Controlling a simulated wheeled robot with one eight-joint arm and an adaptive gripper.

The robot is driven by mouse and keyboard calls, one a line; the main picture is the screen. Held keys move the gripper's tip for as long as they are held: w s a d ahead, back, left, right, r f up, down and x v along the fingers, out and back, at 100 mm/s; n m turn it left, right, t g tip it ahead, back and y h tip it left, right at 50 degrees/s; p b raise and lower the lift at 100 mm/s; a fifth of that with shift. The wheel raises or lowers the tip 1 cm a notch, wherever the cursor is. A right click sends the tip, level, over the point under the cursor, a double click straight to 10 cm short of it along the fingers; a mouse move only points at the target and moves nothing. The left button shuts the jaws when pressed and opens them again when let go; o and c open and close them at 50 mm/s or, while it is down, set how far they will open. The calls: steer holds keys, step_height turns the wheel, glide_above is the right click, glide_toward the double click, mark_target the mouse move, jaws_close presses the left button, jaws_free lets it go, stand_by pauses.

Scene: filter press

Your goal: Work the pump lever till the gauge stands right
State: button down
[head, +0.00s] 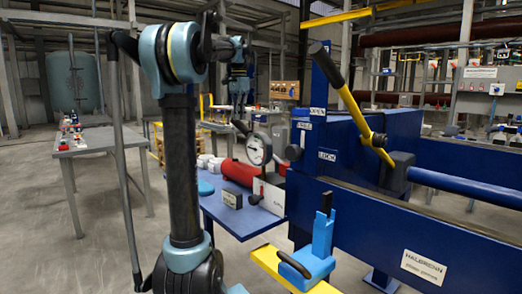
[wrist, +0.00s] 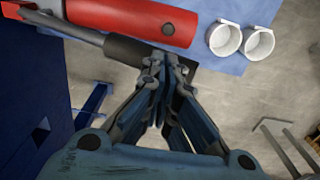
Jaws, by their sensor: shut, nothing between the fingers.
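The pump's red cylinder (head: 238,172) lies on a blue bench at the centre of the head view; it also shows at the top of the wrist view (wrist: 135,18). A round white gauge (head: 258,149) stands by it, its reading too small to tell. In the wrist view, a lever with a grey rod (wrist: 70,30) and black grip (wrist: 125,49) runs beside the cylinder. My gripper (wrist: 165,68) is shut and empty, its fingertips at the black grip. I cannot tell whether they touch it. In the head view the fingertips are hard to make out.
Two white cups (wrist: 224,39) sit beside the cylinder on the blue bench (head: 228,213). A yellow lever (head: 362,125) with a black grip rises from the blue press frame (head: 455,235) at right. A blue clamp (head: 318,250) stands in front.

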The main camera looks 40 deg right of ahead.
stand_by(1.8)
stand_by(1.9)
stand_by(2.0)
step_height(320, 180, down, 10)
steer(key=w, duration=0.1)
steer(key=r, duration=0.6)
steer(key=s+r, duration=0.1)
steer(key=r, duration=0.3)
stand_by(0.4)
